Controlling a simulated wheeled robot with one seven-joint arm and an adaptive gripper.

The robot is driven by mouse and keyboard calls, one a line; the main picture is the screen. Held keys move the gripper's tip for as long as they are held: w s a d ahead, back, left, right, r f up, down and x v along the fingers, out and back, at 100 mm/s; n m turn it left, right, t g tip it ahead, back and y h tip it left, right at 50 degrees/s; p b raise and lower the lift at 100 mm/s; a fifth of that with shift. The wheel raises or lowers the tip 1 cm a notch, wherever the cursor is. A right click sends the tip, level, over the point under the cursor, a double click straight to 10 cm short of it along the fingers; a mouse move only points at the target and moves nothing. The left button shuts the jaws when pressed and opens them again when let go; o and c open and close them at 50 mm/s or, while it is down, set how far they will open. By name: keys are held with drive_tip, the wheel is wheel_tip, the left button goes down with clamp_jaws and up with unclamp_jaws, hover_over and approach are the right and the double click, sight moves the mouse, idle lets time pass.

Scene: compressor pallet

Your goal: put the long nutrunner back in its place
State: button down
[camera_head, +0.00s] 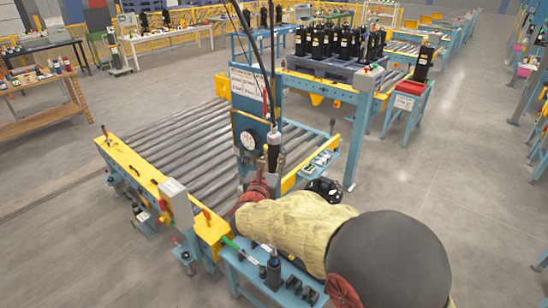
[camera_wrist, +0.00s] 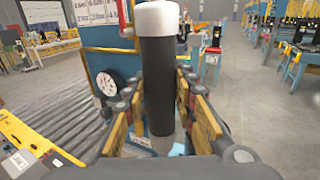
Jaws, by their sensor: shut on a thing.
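The long nutrunner (camera_wrist: 158,85) stands upright in the wrist view, a black cylinder with a white top and a pale lower end. It also shows in the head view (camera_head: 273,155), near the blue post with a round gauge. Dark cables run down to it from above. My gripper (camera_wrist: 160,105) has its yellow-labelled fingers on both sides of the nutrunner and is shut on it. In the head view, my sleeved arm hides most of the gripper. The nutrunner's lower end is partly hidden, and I cannot tell what is beneath it.
A roller conveyor (camera_head: 165,150) with yellow edges lies left of the post. A small blue bench (camera_head: 238,262) with black holders and tools stands in front, partly behind my arm. A blue pallet (camera_head: 325,68) with black bottle-like units is behind. Floor at right is clear.

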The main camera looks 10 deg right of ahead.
drive_tip(key=shift+f+b, duration=4.85)
drive_tip(key=shift+f, duration=0.95)
idle(2.2)
